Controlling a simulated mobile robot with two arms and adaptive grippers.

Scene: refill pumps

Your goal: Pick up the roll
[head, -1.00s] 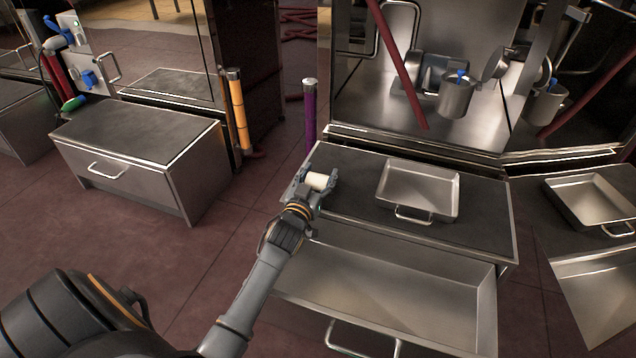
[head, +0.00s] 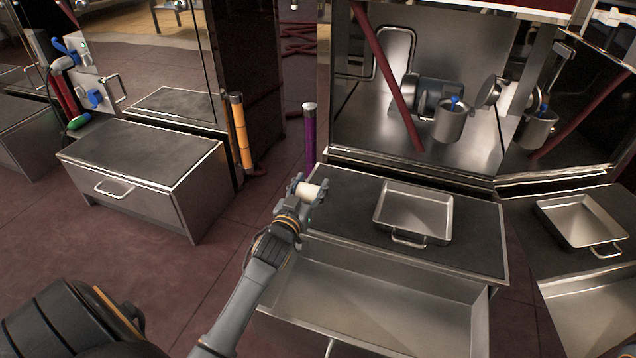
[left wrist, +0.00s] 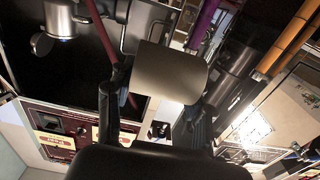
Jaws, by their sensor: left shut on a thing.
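The roll (head: 309,190) is a small off-white cylinder. My left gripper (head: 308,191) is shut on it and holds it near the left end of the dark countertop in the head view. In the left wrist view the roll (left wrist: 170,71) fills the middle, between the dark fingers. Whether it is clear of the countertop is hard to tell from the head view; the wrist view shows no surface touching it. My right gripper is not in view.
A steel tray (head: 413,212) lies on the countertop (head: 350,215), right of the gripper. An open, empty drawer (head: 385,295) juts out below. Purple (head: 310,135) and orange (head: 240,132) upright tubes stand behind. A closed drawer cabinet (head: 140,180) stands at left, with open floor between.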

